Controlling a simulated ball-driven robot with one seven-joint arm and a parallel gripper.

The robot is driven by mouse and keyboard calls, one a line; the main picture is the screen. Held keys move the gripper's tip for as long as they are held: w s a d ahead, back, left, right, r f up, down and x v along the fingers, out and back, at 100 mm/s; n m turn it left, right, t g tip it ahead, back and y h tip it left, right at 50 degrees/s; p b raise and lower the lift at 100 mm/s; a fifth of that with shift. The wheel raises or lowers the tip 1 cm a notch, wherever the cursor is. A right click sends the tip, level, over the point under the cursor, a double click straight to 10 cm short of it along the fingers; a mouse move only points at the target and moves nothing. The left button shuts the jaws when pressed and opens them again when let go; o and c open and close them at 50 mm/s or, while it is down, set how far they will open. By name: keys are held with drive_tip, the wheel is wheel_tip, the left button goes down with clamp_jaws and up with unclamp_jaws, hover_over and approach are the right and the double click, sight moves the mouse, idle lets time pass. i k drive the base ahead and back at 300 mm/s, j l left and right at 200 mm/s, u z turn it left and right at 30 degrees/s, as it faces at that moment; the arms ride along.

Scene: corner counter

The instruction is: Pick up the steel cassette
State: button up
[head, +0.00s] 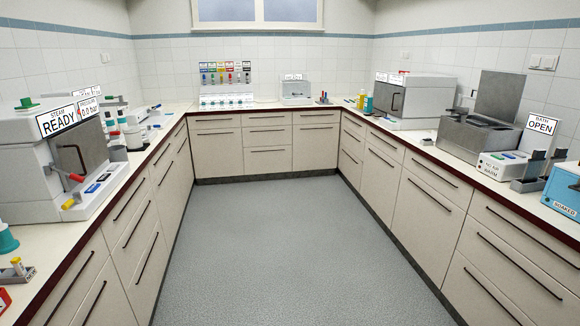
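I cannot pick out the steel cassette for certain from here. A grey metal piece (531,170) with upright parts stands on the right counter in front of the bath's control box, but it is too small to tell what it is. The left steam unit (80,150), labelled READY, has its grey door closed. The bath (478,135) on the right has its lid raised, and a sign reading OPEN (541,125) stands by it. Its inside is dark and hard to make out. My gripper is not in view.
Counters with drawers line three sides around a clear grey floor (265,245). A blue box (565,190) labelled SOAKED is at the right edge. A white unit (405,103) stands farther back on the right. A colour-coded rack (226,85) and a small white device (295,91) are at the back.

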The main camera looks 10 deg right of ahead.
sight(480, 124)
drive_tip(key=i, duration=1.85)
drive_tip(key=i+z, duration=0.25)
drive_tip(key=i, duration=0.25)
drive_tip(key=i+z, duration=0.25)
drive_tip(key=i, duration=0.2)
drive_tip(key=i+j+z, duration=0.25)
drive_tip(key=i, duration=0.25)
drive_tip(key=i+j+z, duration=0.1)
drive_tip(key=i+z, duration=0.15)
drive_tip(key=i, duration=0.2)
